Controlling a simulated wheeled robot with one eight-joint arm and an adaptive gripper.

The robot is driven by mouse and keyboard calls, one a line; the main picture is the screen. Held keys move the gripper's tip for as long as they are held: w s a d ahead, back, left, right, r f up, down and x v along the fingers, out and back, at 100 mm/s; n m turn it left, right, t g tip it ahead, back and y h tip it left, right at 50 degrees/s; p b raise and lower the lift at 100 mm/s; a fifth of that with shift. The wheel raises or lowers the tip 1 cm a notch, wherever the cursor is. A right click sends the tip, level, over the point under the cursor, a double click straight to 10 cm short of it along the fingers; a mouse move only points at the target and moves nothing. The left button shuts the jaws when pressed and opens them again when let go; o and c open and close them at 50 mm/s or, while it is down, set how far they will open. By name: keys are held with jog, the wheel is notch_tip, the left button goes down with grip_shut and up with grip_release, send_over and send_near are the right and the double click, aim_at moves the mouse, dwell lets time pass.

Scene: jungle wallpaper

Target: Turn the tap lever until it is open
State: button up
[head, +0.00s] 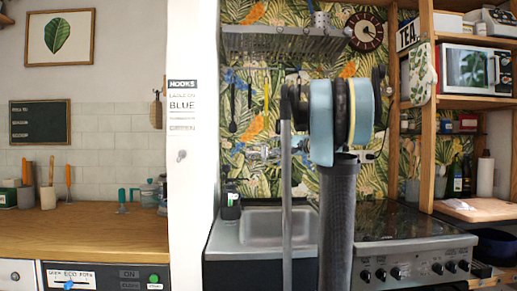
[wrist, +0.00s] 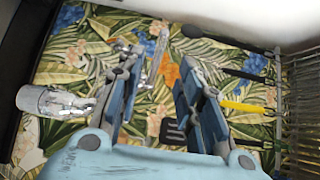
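The chrome tap (head: 262,151) is mounted on the leaf-patterned wall above the sink, partly behind my arm in the head view. In the wrist view a silver, shiny fitting that looks like part of the tap (wrist: 47,101) is at the left edge, beside my left-hand finger. I cannot make out the lever clearly or tell its angle. My gripper (wrist: 160,65) points at the wall with its two blue-grey fingers apart. In the head view my arm hides the fingers.
The steel sink (head: 275,225) lies below the tap, with a dark bottle (head: 230,202) at its left. A black stove (head: 415,222) stands at right. Utensils, including a yellow one (wrist: 245,107), hang under a metal rack (head: 290,42). A white wall end (head: 190,150) stands at left.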

aim_at(260, 144)
jog(key=x, duration=1.2)
jog(key=shift+a+f, duration=0.1)
grip_shut()
